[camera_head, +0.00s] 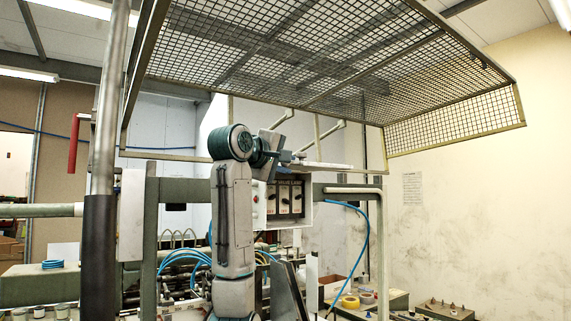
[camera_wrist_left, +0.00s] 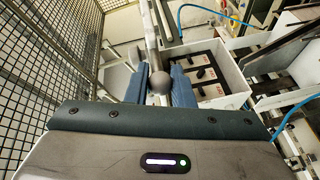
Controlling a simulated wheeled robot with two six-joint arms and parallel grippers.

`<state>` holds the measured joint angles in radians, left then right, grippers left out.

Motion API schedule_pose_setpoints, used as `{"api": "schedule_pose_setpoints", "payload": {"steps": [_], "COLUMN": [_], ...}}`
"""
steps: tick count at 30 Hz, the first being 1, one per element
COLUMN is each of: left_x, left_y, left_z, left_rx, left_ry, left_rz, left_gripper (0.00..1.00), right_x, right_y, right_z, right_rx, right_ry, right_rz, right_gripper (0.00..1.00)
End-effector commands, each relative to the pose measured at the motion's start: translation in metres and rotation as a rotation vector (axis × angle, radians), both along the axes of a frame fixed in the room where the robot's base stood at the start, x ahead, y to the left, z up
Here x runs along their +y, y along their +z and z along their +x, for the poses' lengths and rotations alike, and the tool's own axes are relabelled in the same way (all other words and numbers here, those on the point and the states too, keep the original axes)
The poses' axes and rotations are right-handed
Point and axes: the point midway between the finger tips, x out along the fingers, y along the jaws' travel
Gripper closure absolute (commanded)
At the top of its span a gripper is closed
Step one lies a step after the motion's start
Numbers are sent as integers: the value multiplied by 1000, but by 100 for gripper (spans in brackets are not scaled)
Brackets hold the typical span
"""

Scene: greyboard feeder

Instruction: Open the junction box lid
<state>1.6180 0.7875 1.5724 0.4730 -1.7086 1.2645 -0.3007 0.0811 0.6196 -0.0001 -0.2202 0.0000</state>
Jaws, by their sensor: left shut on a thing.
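The junction box (camera_head: 299,213) is a pale box with its front open, showing dark switches on white plates. It also shows in the wrist view (camera_wrist_left: 232,99), to the right of the fingers. Its lid (camera_head: 330,165) stands out from the box's top as a thin pale plate, nearly level and seen almost edge-on. My left gripper (camera_head: 285,157) is at the lid's left end, above the box front. In the wrist view its blue fingers (camera_wrist_left: 159,84) are shut around a grey bar with a round ball end (camera_wrist_left: 157,81). How the bar joins the lid is unclear.
A wire mesh guard (camera_head: 300,60) hangs above my arm; mesh (camera_wrist_left: 50,50) also fills the left of the wrist view. A blue hose (camera_head: 362,240) curves down right of the box. A steel post (camera_head: 103,140) stands at the left.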

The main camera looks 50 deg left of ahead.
Motion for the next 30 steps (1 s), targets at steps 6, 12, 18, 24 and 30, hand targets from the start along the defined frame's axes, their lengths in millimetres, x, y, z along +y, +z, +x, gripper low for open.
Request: {"api": "schedule_pose_setpoints", "payload": {"steps": [6,12,18,24,30], "left_x": [0,0,-6,-19,-29], "left_y": [-1,-1,-2,1,6], "left_z": [0,0,-19,-58,-89], "left_rx": [2,1,-3,-4,-2], "left_ry": [0,1,0,0,-1], "left_rz": [0,1,2,0,1], "left_gripper": [59,59,59,59,59], "right_x": [0,0,0,1,2], "right_y": [0,-1,-14,-35,-47], "right_z": [1,1,1,2,2], "right_rx": [-1,-1,-1,-2,-2], "right_ry": [0,0,0,-1,-1], "right_rz": [0,0,0,1,2], "right_gripper": [64,64,64,64,64]}}
